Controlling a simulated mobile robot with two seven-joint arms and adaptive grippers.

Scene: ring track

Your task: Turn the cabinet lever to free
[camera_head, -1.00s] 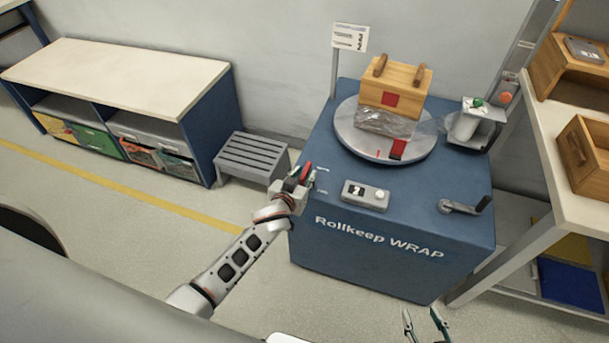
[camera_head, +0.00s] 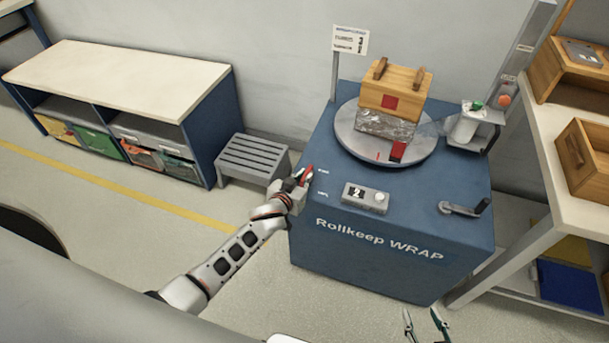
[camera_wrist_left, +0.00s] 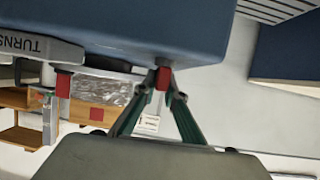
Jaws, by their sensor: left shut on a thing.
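The red cabinet lever (camera_head: 308,173) is at the left edge of the blue cabinet (camera_head: 390,270) top, beside two small white labels too small to read. My left gripper (camera_head: 299,179) is shut on the lever. In the left wrist view the red lever end (camera_wrist_left: 163,77) sits between the green fingertips (camera_wrist_left: 166,92), against the blue cabinet side. The fingers hide part of the lever in the head view. My right gripper (camera_head: 425,322) is low at the bottom edge, empty, its fingers apart.
A turntable (camera_head: 354,144) carries a wooden box (camera_head: 405,79) above a film-wrapped part. A counter box (camera_head: 365,197), a crank (camera_head: 459,209) and a film roll (camera_head: 465,126) are on the cabinet. A grey step (camera_head: 251,160) stands left; the floor in front is open.

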